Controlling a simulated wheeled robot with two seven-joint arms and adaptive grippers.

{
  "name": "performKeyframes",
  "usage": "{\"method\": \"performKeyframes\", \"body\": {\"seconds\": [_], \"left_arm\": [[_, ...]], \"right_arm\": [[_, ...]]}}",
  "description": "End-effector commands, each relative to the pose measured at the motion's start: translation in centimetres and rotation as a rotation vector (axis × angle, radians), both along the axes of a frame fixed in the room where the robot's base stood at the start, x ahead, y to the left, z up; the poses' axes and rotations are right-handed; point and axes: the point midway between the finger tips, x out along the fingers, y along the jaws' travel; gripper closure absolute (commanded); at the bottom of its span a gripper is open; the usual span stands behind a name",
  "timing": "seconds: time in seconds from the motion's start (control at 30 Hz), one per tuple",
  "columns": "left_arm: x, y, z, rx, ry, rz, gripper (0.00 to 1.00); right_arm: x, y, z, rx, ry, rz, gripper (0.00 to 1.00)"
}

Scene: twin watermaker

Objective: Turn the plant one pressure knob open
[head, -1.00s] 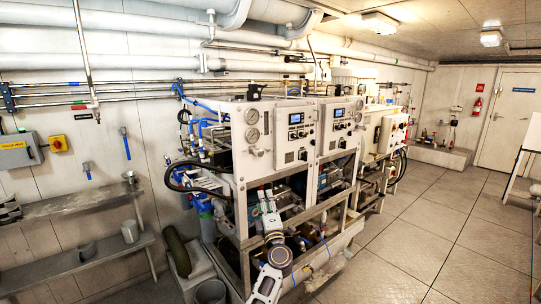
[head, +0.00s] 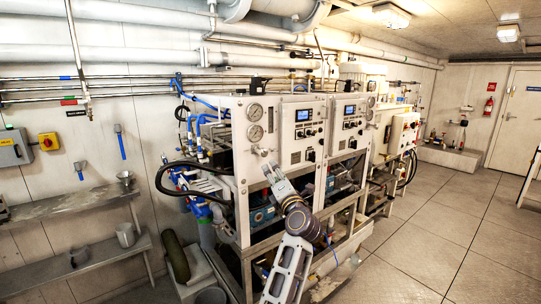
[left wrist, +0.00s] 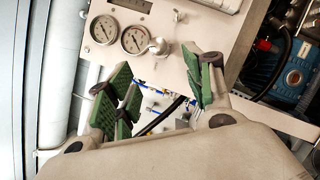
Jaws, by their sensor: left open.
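The plant one pressure knob (head: 259,150) is a small light knob on the white front panel (head: 250,183), below two round gauges. In the left wrist view the knob (left wrist: 158,47) is silvery and sits beside the two gauges (left wrist: 119,35). My left gripper (head: 268,168) is raised in front of the panel, just below the knob in the head view. In the left wrist view my left gripper (left wrist: 163,80) has its green-padded fingers spread, with nothing between them. The knob lies beyond the fingertips, apart from them. My right gripper is out of view.
A second plant panel (head: 348,122) stands to the right in the same frame. Black hose (head: 185,164) and blue piping lie left of the panel. Metal shelves (head: 70,205) line the left wall. The floor at right (head: 430,235) is clear.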

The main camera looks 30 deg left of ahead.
Motion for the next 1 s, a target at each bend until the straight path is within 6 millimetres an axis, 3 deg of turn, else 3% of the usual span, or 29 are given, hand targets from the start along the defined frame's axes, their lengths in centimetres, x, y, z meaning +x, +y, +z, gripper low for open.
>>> {"method": "performKeyframes", "body": {"seconds": [0.57, 1.0], "left_arm": [[0.1, 0.4, 0.2, -0.010, -0.005, 0.001, 0.48], [3.0, 3.7, 1.3, -0.009, -0.005, 0.002, 0.48]], "right_arm": [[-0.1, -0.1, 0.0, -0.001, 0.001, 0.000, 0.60], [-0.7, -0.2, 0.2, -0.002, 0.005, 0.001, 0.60]]}}
